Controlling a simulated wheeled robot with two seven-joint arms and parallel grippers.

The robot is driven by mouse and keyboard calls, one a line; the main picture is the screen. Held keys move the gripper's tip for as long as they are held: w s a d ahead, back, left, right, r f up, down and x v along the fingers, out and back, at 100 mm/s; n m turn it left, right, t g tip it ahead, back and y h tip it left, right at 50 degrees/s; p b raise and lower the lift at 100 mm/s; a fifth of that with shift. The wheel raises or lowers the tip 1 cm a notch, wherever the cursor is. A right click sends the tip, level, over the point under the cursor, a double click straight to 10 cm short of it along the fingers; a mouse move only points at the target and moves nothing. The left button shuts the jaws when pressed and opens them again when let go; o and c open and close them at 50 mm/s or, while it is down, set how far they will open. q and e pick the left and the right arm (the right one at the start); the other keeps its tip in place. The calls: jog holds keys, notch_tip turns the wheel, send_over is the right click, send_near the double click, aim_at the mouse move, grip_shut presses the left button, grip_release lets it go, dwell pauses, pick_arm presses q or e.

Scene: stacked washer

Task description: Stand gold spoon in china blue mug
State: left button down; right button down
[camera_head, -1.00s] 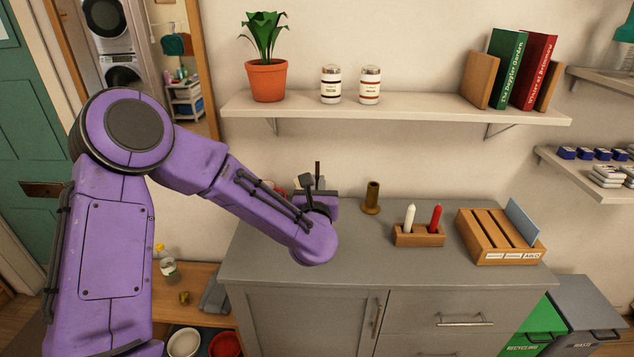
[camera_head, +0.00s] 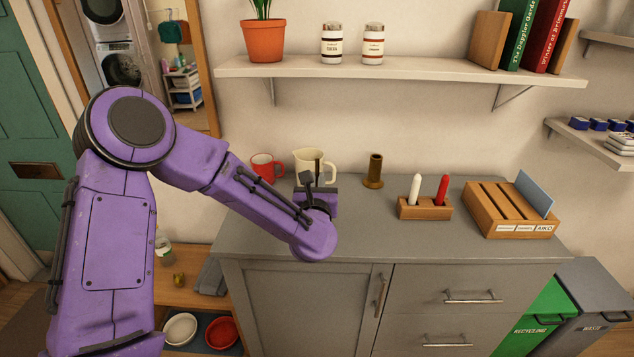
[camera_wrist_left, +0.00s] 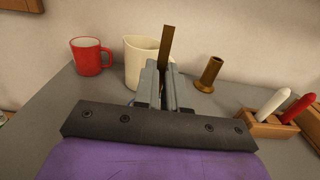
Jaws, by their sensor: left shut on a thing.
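My left gripper (camera_wrist_left: 160,90) is shut on a flat, brownish-gold strip (camera_wrist_left: 167,46), which looks like the gold spoon's handle. The strip stands upright between the fingers, and its lower end is hidden by them. In the head view, the left gripper (camera_head: 316,192) is over the counter's back left part, in front of a cream jug (camera_head: 305,160), with the strip showing dark above it. I cannot tell whether the strip touches the jug. No china blue mug shows in either view. My right gripper is not in view.
A red mug (camera_head: 262,165) stands left of the jug. A brass holder (camera_head: 373,172), a wooden block with white and red candles (camera_head: 425,207) and a slotted wooden box (camera_head: 505,208) stand to the right. A shelf (camera_head: 400,71) hangs above. The counter's front middle is clear.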

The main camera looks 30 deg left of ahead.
pick_arm(q)
jog(key=shift+f, duration=0.35)
jog(key=c, duration=1.1)
grip_release()
jog(key=shift+s+d+b, duration=0.25)
jog(key=shift+s+b, duration=0.05)
jog(key=shift+s, duration=0.05)
jog(key=b+v, duration=0.2)
jog(key=v, duration=0.7)
jog(key=shift+s, duration=0.35)
jog(key=shift+d, duration=0.1)
